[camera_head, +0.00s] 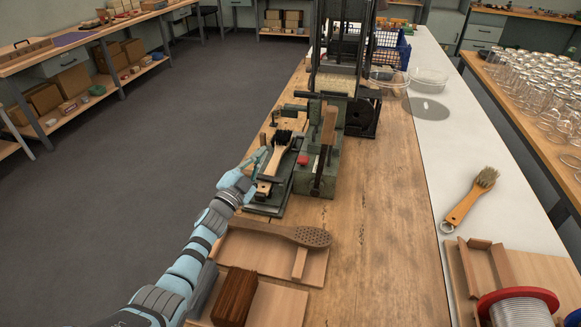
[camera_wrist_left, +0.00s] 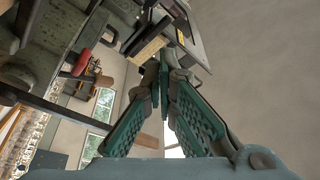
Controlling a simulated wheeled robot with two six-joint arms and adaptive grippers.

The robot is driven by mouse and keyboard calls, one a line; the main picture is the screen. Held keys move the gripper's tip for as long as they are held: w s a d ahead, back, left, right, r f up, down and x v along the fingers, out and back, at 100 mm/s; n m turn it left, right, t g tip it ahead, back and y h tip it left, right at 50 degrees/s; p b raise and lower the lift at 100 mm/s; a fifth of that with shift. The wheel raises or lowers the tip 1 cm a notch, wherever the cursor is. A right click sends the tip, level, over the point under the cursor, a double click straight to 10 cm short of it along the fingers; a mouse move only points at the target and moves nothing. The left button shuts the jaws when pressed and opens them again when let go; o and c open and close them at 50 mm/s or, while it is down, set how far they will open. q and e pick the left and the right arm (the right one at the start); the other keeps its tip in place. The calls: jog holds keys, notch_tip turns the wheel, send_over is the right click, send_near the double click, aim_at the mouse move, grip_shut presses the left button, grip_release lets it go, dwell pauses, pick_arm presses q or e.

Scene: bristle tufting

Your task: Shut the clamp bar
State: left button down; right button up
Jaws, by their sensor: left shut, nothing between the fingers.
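A wooden brush with dark bristles (camera_head: 278,155) lies in the fixture (camera_head: 268,209) on the left side of the green tufting machine (camera_head: 320,170). A dark bar (camera_head: 270,179) seems to cross the brush handle; I cannot tell for sure whether it is the clamp bar or how far it is closed. My left gripper (camera_head: 258,160) is beside the fixture's left edge, close to the brush, shut and empty. In the left wrist view its fingers (camera_wrist_left: 164,62) are together, with dark machine parts beyond and to the left. My right gripper is not in view.
A red knob (camera_head: 302,160) sits on the machine right of the brush. A perforated wooden brush body (camera_head: 312,237) and a dark wood block (camera_head: 234,296) lie nearer on the bench. The bench right of the machine (camera_head: 385,220) is clear. A finished brush (camera_head: 468,200) lies farther right.

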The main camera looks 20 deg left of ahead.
pick_arm(q)
jog(key=shift+a+f+n+y+b, duration=0.3)
jog(key=shift+a+n+b, duration=0.15)
jog(key=shift+n, duration=0.15)
jog(key=shift+a+f+n+y+b, duration=0.25)
jog(key=shift+a+n+b, duration=0.15)
jog(key=shift+n, duration=0.2)
